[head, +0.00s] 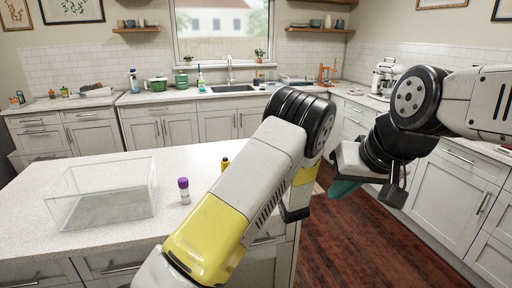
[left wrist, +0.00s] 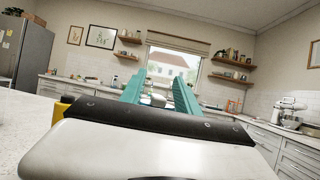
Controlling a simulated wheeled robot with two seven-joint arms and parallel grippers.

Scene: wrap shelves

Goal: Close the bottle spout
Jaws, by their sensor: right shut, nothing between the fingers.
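A small clear bottle with a purple cap (head: 184,190) stands upright on the white island; whether its spout is open is too small to tell. My right gripper (head: 345,187) is shut and empty, over the floor right of the island, well away from the bottle.
A clear open bin (head: 103,195) stands on the island left of the bottle. The island top (head: 120,165) is otherwise mostly clear. The back counter holds a green pot (head: 158,84), several bottles and a sink (head: 232,89). A stand mixer (head: 386,78) is on the right counter.

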